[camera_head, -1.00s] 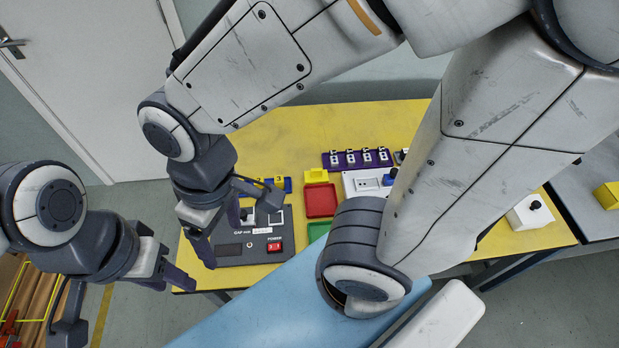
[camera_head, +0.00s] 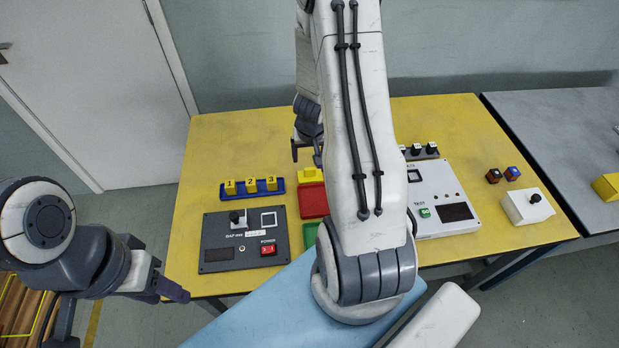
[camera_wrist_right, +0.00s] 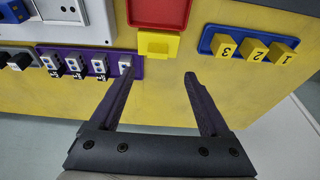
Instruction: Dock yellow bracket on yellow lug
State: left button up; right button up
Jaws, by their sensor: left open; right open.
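A yellow piece (camera_head: 311,175) sits at the back edge of a red tray (camera_head: 313,201); it also shows in the right wrist view (camera_wrist_right: 158,44). I cannot tell whether it is the bracket or the lug. Another yellow block (camera_head: 607,187) lies on the grey table at the far right. My right gripper (camera_head: 306,152) is open and empty behind the tray, partly hidden by my arm. In the right wrist view its fingertips (camera_wrist_right: 160,76) point toward the yellow piece, with a gap. My left gripper (camera_head: 172,291) is empty and open, off the table's front left corner.
A blue rack (camera_head: 252,193) holds yellow blocks numbered 1, 2, 3. A dark control box (camera_head: 217,240) and a white test box (camera_head: 466,185) flank the trays. A purple rack (camera_wrist_right: 88,64) carries several small pieces. Bare yellow tabletop (camera_head: 235,140) lies at back left.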

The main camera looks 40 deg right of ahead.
aim_at(310, 170)
jog(key=b+x, duration=0.2)
jog(key=x, duration=0.1)
jog(key=shift+f, duration=0.35)
jog(key=b+x, duration=0.4)
jog(key=x, duration=0.1)
jog(key=shift+s+f, duration=0.1)
jog(key=shift+s, duration=0.25)
pick_arm(q)
notch_tip(310, 170, down, 7)
jog(key=shift+f, duration=0.15)
pick_arm(e)
grip_shut()
